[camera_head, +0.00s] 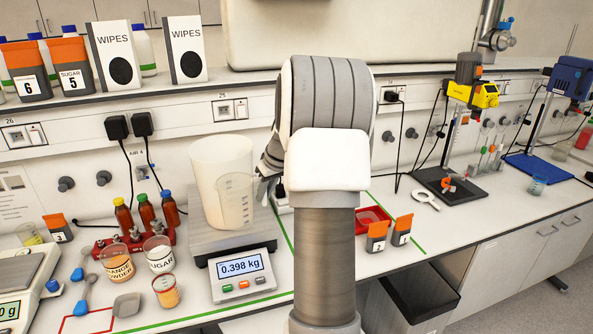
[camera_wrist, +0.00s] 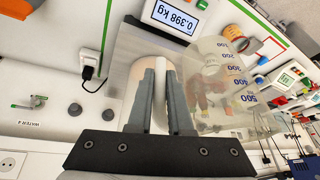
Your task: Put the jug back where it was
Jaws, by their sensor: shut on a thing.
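The jug (camera_head: 236,202) is clear, with graduation marks, and looks upright in the head view. It overlaps a large translucent white container (camera_head: 207,165) on the bench scale (camera_head: 243,240). I cannot tell whether the jug rests on the scale, hangs above it or is inside the container. In the wrist view the jug (camera_wrist: 225,75) shows blue marks from 100 to 500, to the right of the fingers. My gripper (camera_wrist: 160,75) is shut on the jug, seemingly at its handle side. In the head view my arm hides most of the gripper.
The scale display reads 0.398 kg. A red tray (camera_head: 373,216) and small orange-lidded containers (camera_head: 377,236) lie right of my arm.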

